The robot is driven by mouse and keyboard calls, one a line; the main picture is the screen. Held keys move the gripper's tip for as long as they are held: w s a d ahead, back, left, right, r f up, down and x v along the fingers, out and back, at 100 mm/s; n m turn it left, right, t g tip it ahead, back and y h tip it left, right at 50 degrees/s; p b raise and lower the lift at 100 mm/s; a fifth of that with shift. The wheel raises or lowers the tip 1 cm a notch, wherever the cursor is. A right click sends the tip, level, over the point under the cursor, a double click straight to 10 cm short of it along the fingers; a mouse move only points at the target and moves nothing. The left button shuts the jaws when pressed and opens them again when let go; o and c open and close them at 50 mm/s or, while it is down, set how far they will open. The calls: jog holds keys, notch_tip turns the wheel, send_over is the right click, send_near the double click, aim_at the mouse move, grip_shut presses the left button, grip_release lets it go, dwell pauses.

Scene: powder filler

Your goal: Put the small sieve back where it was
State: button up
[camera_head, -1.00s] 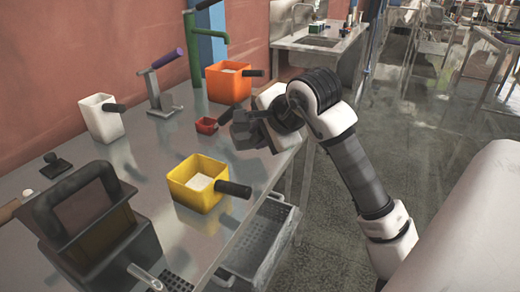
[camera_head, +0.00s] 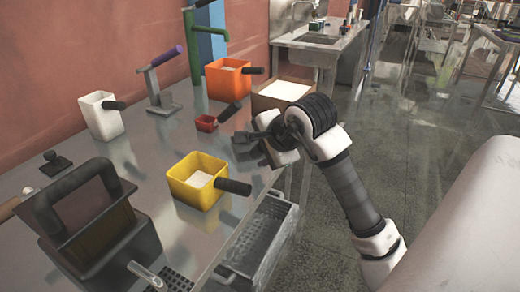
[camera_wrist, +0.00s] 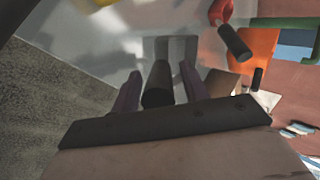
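A small sieve with a black handle and a grey square end (camera_wrist: 176,48) appears in the wrist view beyond my fingertips. The handle lies between the two purple fingers of my gripper (camera_wrist: 160,82), with narrow gaps visible on both sides, so the fingers look open around it. In the head view my gripper (camera_head: 262,148) is low over the right edge of the metal table (camera_head: 150,205), between the red cup and the yellow container. A grey end (camera_head: 246,148) shows there; its contact with the table is hard to tell.
A small red cup (camera_head: 206,123), yellow container (camera_head: 192,186), orange container (camera_head: 226,84) and white container (camera_head: 99,116) have black handles. A brown box (camera_head: 268,100) with white contents stands behind my gripper. A dark machine (camera_head: 92,225) occupies the front left.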

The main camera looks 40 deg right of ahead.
jog(key=shift+r, duration=0.1)
jog(key=shift+r+p, duration=0.15)
jog(key=shift+p, duration=0.15)
jog(key=b+v, duration=0.2)
jog(key=v, duration=1)
jog(key=shift+s, duration=0.1)
